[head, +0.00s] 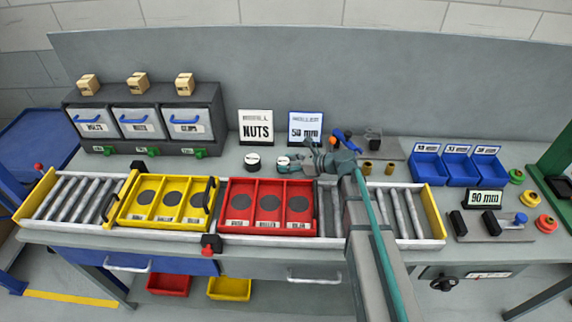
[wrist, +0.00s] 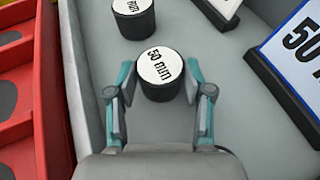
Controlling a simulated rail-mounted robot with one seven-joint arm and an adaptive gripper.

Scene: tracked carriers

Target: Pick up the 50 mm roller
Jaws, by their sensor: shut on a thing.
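The 50 mm roller (wrist: 160,68) is a short black cylinder with a white top marked "50 mm". In the wrist view it stands between my gripper's (wrist: 158,85) two teal fingertips, which close on its sides. In the head view the roller (head: 282,160) is at the back of the bench, with my gripper (head: 288,165) reaching it from the right. It looks upright; whether it touches the bench is hard to tell. A second black roller with a white top (head: 252,161) stands just left of it, apart from my gripper; it also shows in the wrist view (wrist: 132,12).
A "50 mm" sign (head: 305,128) and a "NUTS" sign (head: 256,127) stand behind the rollers. A red three-part carrier (head: 285,183) and a yellow carrier (head: 187,180) sit on the conveyor in front. Blue bins (head: 425,170) and small brass parts (head: 367,168) are to the right.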

